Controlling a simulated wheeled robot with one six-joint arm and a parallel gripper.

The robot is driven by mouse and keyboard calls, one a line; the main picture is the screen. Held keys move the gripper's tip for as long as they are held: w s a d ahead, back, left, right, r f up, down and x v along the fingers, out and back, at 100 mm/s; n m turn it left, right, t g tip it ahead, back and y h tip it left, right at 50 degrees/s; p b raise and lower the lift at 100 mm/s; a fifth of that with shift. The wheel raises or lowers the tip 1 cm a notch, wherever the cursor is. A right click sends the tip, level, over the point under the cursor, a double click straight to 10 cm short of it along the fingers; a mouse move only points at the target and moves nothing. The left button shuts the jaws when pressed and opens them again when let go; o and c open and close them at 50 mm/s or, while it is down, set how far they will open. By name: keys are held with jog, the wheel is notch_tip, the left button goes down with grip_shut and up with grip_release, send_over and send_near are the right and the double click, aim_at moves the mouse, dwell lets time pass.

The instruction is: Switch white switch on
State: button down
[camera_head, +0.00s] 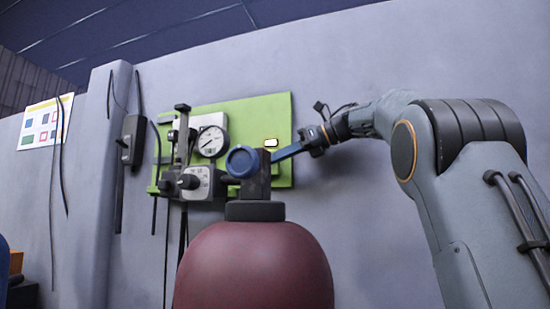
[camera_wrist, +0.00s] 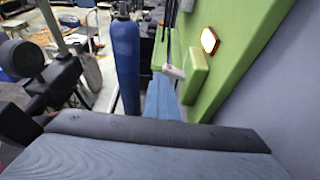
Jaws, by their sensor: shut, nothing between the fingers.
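A small white switch lever (camera_wrist: 174,71) juts from a green block on the green panel (camera_wrist: 240,45) in the wrist view. My gripper (camera_wrist: 161,92) is shut and empty, its blue fingers extending toward the lever and ending just below it in the picture. Whether they touch it I cannot tell. In the head view my gripper (camera_head: 278,155) reaches in from the right across the green panel (camera_head: 240,108). There the dark valve top in front covers the fingertip area, and I cannot make out the switch. Its on or off position is unclear.
A pale lamp with an orange rim (camera_head: 271,142) sits on the panel above my gripper. A gauge (camera_head: 211,141) and a grey dial box (camera_head: 203,183) are to its left. A dark red cylinder (camera_head: 255,265) with a blue knob (camera_head: 242,161) stands in front.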

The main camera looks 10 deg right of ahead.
jog(key=shift+s+r, duration=0.15)
jog(key=shift+r, duration=0.55)
jog(key=f+b+v, duration=0.1)
jog(key=b+v, duration=0.1)
jog(key=v, duration=0.5)
jog(key=shift+d, duration=0.3)
jog(key=shift+s+d, duration=0.1)
jog(key=shift+d, duration=0.05)
